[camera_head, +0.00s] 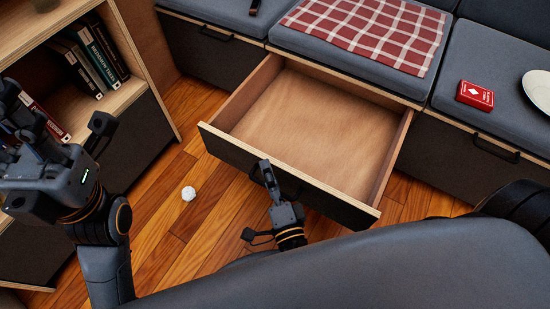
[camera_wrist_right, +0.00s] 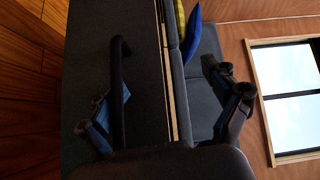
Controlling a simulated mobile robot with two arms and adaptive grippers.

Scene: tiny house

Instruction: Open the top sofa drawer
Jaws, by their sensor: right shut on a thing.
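The sofa drawer (camera_head: 335,198) in the middle of the sofa base is pulled well out in the head view. Its pale wooden inside is empty. Its dark front carries a black bar handle (camera_wrist_right: 119,85), seen in the wrist view. My right gripper (camera_head: 270,174) is at the drawer front, shut on the handle; the gripper itself hides part of this contact. In the wrist view one finger lies beside the bar and the other stands out to the right. My left gripper (camera_head: 57,112) is open and empty in front of the bookshelf, away from the drawer.
A bookshelf (camera_head: 135,70) with books stands at the left. A crumpled white ball (camera_head: 188,193) lies on the wooden floor (camera_head: 170,240). A checked cloth (camera_head: 365,30), a red card box (camera_head: 475,95) and a white plate (camera_head: 538,88) lie on the grey sofa cushions. Closed drawers flank the open one.

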